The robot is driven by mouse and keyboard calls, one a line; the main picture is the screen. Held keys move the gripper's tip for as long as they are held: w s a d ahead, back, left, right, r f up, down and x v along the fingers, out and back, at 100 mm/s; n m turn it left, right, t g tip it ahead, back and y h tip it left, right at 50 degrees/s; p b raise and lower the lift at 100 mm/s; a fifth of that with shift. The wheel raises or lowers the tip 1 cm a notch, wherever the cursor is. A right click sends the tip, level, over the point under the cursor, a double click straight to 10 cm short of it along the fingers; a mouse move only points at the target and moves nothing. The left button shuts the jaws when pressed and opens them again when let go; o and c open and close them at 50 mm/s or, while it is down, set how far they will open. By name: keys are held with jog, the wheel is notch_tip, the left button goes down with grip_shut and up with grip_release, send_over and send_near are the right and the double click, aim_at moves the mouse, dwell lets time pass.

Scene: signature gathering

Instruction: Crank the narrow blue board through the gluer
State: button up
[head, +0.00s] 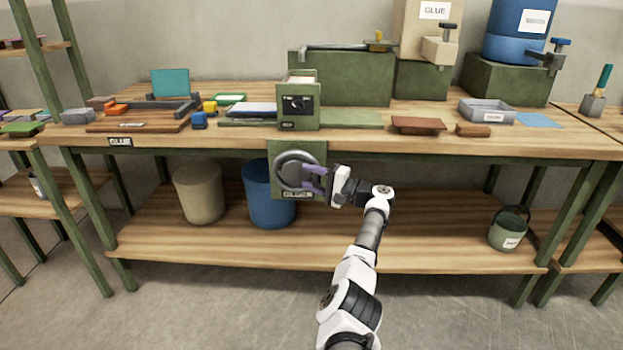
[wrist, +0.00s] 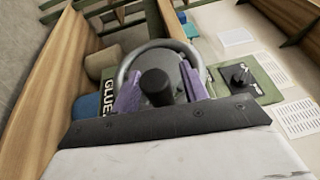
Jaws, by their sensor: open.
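The gluer (head: 298,122) is a green box with a black dial, standing at the table's front edge. Its crank wheel (head: 281,172), a grey ring on a green plate, hangs below the edge. A flat narrow board (head: 252,109), pale on top with a blue edge, lies on the green bed just left of the gluer. My gripper (head: 315,180) is open in front of the wheel. In the wrist view, its purple fingers (wrist: 160,88) stand either side of the wheel's dark knob (wrist: 157,86); contact cannot be told. The grey ring (wrist: 143,48) arches beyond them.
The worktable (head: 360,142) overhangs my gripper's area. A tan bin (head: 199,192) and a blue bin (head: 268,200) stand on the lower shelf. A brown block (head: 418,125) and a grey tray (head: 487,111) sit right of the gluer. The lower shelf's middle right is clear.

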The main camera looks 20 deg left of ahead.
jog(key=s+d+b, duration=0.1)
jog(key=d, duration=1.2)
jog(key=shift+d+f, duration=0.4)
jog(key=shift+f, duration=0.05)
